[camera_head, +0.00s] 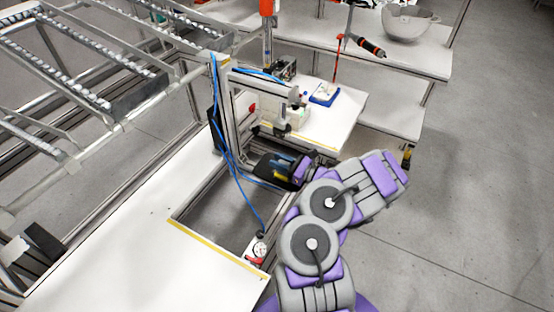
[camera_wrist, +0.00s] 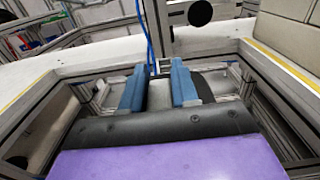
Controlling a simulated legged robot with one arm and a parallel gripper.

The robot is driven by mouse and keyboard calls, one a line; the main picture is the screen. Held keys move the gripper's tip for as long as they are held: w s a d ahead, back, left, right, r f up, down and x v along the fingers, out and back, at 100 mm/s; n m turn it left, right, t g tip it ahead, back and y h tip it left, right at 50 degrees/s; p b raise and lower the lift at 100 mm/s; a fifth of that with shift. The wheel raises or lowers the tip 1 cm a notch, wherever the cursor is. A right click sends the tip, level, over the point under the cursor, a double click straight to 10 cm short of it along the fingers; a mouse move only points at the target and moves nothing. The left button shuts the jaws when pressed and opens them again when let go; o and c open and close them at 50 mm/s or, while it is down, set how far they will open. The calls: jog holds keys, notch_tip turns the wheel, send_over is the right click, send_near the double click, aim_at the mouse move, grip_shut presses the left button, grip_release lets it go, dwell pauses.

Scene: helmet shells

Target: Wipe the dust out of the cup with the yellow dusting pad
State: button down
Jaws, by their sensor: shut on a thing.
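My gripper (camera_head: 282,166) reaches into the bench's open frame beside the upright press. Its two blue fingers also show in the wrist view (camera_wrist: 158,84). A small yellow patch, likely the dusting pad (camera_head: 279,178), shows at the fingers in the head view, and the jaws are shut on it. In the wrist view the pad is not clearly seen between the fingers. A grey press plunger (camera_head: 283,128) hangs just above and beyond my gripper. I cannot surely pick out the cup, nor see any dust.
The steel press post (camera_head: 220,105) with a blue hose stands left of my gripper. A white worktop (camera_head: 135,215) with yellow-edged opening lies left and in front. A blue tray (camera_head: 324,94) and a grey helmet shell (camera_head: 405,24) are behind. The floor at right is clear.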

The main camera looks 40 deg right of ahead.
jog(key=shift+s+d+f, duration=0.15)
jog(key=shift+s+f, duration=0.15)
jog(key=shift+f, duration=0.05)
jog(key=shift+w+r+b, duration=0.1)
jog(key=shift+w+b, duration=0.15)
jog(key=shift+b, duration=0.15)
jog(key=shift+w+a, duration=0.1)
jog(key=shift+a, duration=0.15)
jog(key=shift+w+b, duration=0.35)
jog(key=shift+w, duration=0.15)
jog(key=shift+w+a+r, duration=0.1)
jog(key=shift+w+a, duration=0.15)
jog(key=shift+w, duration=0.05)
jog(key=shift+a+r, duration=0.1)
jog(key=shift+p+v, duration=0.6)
jog(key=shift+v, duration=0.4)
jog(key=shift+s, duration=0.2)
